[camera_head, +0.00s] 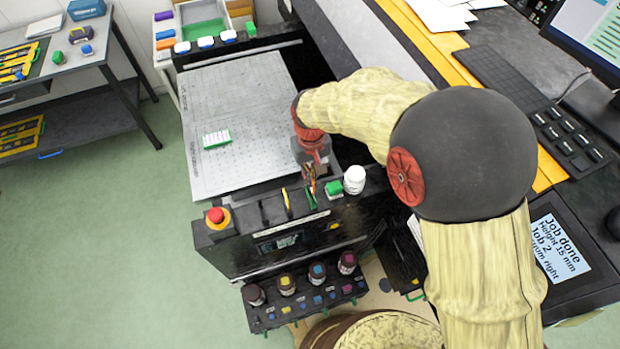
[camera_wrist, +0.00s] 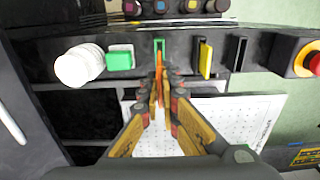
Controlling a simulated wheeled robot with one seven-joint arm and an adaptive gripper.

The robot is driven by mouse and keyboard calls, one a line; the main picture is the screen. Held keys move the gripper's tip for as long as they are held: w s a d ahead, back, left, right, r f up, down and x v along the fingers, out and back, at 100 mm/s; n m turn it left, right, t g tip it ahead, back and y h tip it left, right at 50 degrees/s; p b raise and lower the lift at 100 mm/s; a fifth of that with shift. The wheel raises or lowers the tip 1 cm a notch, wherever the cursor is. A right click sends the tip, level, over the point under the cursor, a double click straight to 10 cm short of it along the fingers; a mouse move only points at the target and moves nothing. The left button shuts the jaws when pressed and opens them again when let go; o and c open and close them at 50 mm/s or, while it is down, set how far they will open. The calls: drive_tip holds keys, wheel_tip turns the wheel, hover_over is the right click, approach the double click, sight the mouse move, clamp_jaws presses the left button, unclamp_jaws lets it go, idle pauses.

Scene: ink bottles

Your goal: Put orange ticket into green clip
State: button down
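The orange ticket (camera_wrist: 159,72) is seen edge-on as a thin orange strip between my fingertips in the wrist view. My gripper (camera_wrist: 161,92) appears closed on it, its two fingers converging on the strip. The green clip (camera_wrist: 159,43) stands on the black front ledge, directly beyond the ticket's tip. The ticket's end is at or just against the clip; I cannot tell whether it is inside. In the head view my gripper (camera_head: 312,172) is low over the ledge, and the green clip (camera_head: 310,198) is just below it, partly hidden.
A yellow ticket (camera_head: 286,200) in a holder and a red stop button (camera_head: 216,215) are on the other. Ink bottles (camera_head: 287,284) sit below.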

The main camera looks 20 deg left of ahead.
drive_tip(key=shift+f+b, duration=1.4)
drive_tip(key=shift+f, duration=0.9)
drive_tip(key=shift+f+b, duration=0.5)
drive_tip(key=shift+f, duration=0.8)
idle(0.6)
drive_tip(key=c, duration=2)
unclamp_jaws()
drive_tip(key=shift+o, duration=0.2)
wheel_tip(320, 180, up, 12)
